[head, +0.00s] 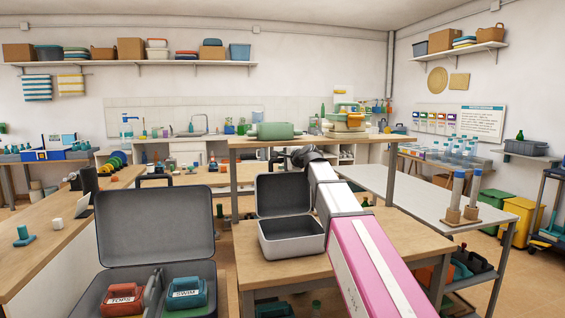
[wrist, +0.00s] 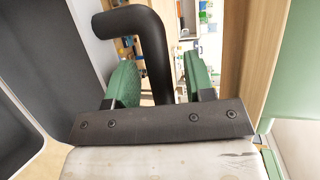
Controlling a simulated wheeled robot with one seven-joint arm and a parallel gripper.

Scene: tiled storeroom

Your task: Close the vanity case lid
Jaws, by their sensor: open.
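The vanity case (head: 291,238) is a small grey case standing open on a wooden table. Its lid (head: 283,194) is raised upright at the back, with a dark lining. My gripper (head: 307,156) is at the lid's upper right corner in the head view, partly hidden by my arm. In the wrist view my gripper (wrist: 158,75) has its green fingers apart. A thick black bent bar (wrist: 150,50) passes between or behind them; I cannot tell whether it touches them. A dark panel with a pale rim (wrist: 35,75), apparently the lid, is at the left.
A larger open suitcase (head: 155,232) with a red pouch (head: 123,299) and a blue pouch (head: 187,293) is at the front left. A raised wooden shelf (head: 360,138) carrying a green case (head: 275,131) stands close behind the lid. A white table (head: 410,195) is at the right.

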